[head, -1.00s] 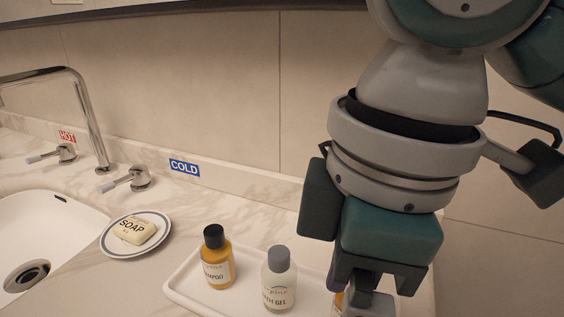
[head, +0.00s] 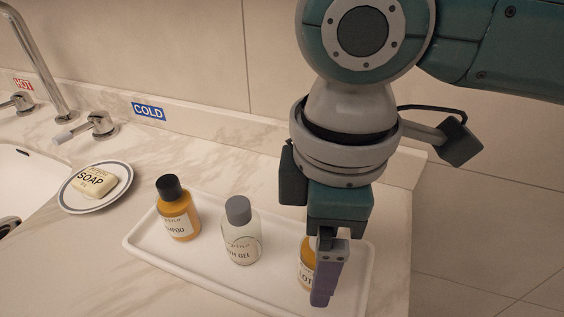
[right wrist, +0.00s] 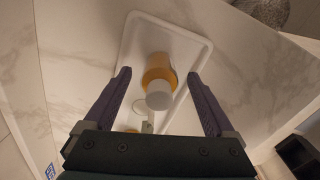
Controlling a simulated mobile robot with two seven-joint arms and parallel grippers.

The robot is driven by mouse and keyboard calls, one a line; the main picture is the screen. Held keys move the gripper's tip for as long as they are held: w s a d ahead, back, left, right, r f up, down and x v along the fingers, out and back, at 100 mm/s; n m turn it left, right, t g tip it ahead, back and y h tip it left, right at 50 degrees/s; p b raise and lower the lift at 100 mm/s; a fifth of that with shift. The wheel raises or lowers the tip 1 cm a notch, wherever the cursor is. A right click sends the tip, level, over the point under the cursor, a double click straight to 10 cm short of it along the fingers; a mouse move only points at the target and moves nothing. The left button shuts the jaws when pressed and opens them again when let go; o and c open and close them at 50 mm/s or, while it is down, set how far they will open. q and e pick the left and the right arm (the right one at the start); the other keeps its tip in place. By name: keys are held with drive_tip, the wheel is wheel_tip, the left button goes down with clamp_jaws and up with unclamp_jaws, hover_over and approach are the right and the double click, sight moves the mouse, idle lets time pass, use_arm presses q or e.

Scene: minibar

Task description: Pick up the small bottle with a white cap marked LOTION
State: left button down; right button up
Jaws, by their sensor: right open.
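The lotion bottle (head: 305,262) is amber with a pale label reading "LOT". It stands at the right end of the white tray (head: 150,251), partly hidden behind my right gripper (head: 323,290) in the head view; its cap is hidden there. In the right wrist view, the amber bottle (right wrist: 159,66) with its pale cap (right wrist: 159,101) lies between the two spread purple fingers of my right gripper (right wrist: 159,75), with a gap on both sides. The gripper is open and holds nothing. My left gripper is not in view.
A grey-capped bath gel bottle (head: 241,238) and a black-capped shampoo bottle (head: 177,212) stand on the tray, left of the lotion. A soap (head: 95,182) on a saucer (head: 72,201) and a tap (head: 45,65) are farther left. The counter ends right of the tray.

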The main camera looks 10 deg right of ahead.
drive_tip(key=shift+f, duration=0.1)
clamp_jaws()
idle(0.7)
